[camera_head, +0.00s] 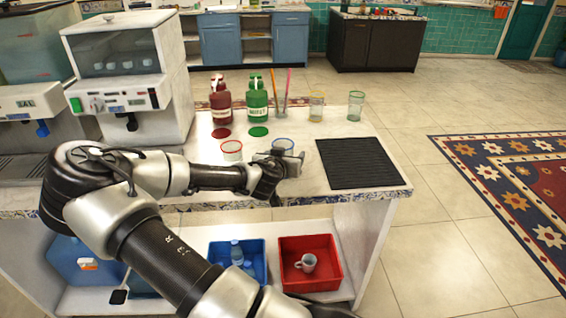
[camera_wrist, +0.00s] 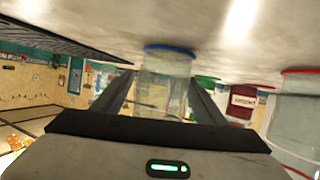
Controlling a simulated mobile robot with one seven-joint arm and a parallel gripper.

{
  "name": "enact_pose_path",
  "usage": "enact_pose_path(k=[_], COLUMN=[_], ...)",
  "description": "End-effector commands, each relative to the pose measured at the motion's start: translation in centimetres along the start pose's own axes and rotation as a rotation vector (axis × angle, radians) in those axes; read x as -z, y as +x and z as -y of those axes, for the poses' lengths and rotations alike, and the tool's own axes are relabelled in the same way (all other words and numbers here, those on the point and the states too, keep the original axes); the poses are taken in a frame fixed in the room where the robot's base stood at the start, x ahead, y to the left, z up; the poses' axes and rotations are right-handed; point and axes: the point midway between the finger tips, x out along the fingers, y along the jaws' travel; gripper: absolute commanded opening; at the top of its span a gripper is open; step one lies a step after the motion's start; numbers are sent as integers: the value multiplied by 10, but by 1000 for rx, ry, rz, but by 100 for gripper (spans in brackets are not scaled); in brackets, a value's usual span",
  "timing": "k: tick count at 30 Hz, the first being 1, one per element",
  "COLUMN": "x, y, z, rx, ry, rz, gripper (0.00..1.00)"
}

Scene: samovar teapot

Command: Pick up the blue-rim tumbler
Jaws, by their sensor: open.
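The blue-rim tumbler (camera_head: 283,145) is a clear glass on the white counter, partly hidden by my gripper in the head view. In the wrist view the tumbler (camera_wrist: 166,82) appears in line with the gap between the two dark fingers, its blue ring towards the top of the picture. My gripper (camera_head: 292,163) is open and low over the counter, right at the near side of the tumbler. The fingers (camera_wrist: 160,88) show no visible grip on it. I cannot tell how far the tumbler reaches between them.
A red-rim tumbler (camera_head: 231,150) stands just left. Red (camera_head: 220,103) and green (camera_head: 257,101) bottles, a glass with straws (camera_head: 281,105), and yellow-rim (camera_head: 316,106) and green-rim (camera_head: 355,106) glasses stand behind. A black ribbed mat (camera_head: 360,164) lies right. A dispenser (camera_head: 128,75) stands left.

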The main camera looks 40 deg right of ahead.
Motion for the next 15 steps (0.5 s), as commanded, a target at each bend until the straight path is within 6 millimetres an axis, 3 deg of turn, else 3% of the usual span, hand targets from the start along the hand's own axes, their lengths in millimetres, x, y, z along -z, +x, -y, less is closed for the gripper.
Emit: enact_pose_path(k=[2,9,15], x=[0,0,0], y=[0,0,0], z=[0,0,0], rx=[0,0,0], ry=[0,0,0], rz=[0,0,-1], gripper=[64,23,21])
